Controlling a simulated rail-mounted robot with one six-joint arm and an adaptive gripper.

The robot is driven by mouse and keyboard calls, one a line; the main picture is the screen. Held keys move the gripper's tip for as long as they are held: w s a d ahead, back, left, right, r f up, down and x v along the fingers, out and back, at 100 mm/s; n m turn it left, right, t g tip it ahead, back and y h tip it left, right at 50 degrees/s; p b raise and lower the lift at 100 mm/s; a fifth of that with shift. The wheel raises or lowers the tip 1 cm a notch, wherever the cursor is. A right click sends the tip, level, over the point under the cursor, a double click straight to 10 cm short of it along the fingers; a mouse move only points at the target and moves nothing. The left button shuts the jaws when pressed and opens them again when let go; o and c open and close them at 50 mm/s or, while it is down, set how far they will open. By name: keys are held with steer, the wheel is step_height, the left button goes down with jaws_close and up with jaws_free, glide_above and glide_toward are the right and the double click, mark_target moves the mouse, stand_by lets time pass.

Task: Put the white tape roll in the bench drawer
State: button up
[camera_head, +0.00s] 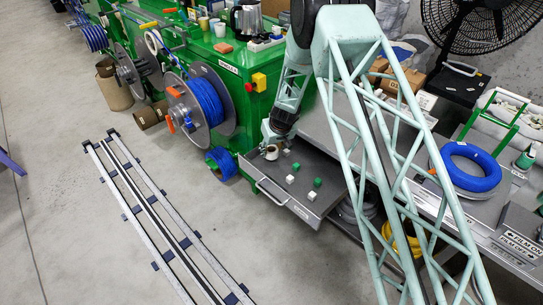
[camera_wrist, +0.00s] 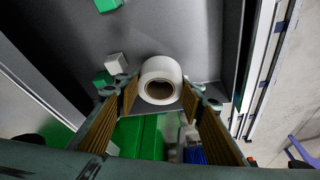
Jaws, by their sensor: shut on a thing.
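The white tape roll (camera_wrist: 161,70) is between the two fingers of my gripper (camera_wrist: 159,97) in the wrist view, its brown core facing the camera. My gripper is shut on it. In the head view my gripper (camera_head: 273,138) hangs down over the back left part of the open grey bench drawer (camera_head: 318,204), and the white roll (camera_head: 272,153) shows just below it. I cannot tell whether the roll touches the drawer floor. Several small white and green cubes lie in the drawer, such as a white cube (camera_head: 290,179) and a green cube (camera_head: 317,182).
A green machine (camera_head: 251,103) with blue cable reels (camera_head: 206,101) stands to the left of the drawer. A blue cable coil (camera_head: 470,166) lies on the bench at right. A metal rail frame (camera_head: 160,215) lies on the floor at left, with clear floor around it.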

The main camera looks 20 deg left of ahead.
mark_target(271, 155)
steer(key=shift+f+b, duration=0.45)
steer(key=shift+f, duration=1.05)
steer(key=shift+f, duration=0.15)
steer(key=o, duration=0.8)
steer(key=shift+o, duration=0.2)
steer(key=shift+r, duration=0.3)
steer(key=p+v, duration=0.1)
steer(key=v, duration=1)
steer(key=shift+r, duration=0.3)
steer(key=shift+s+d, duration=0.1)
steer(key=shift+d, duration=0.05)
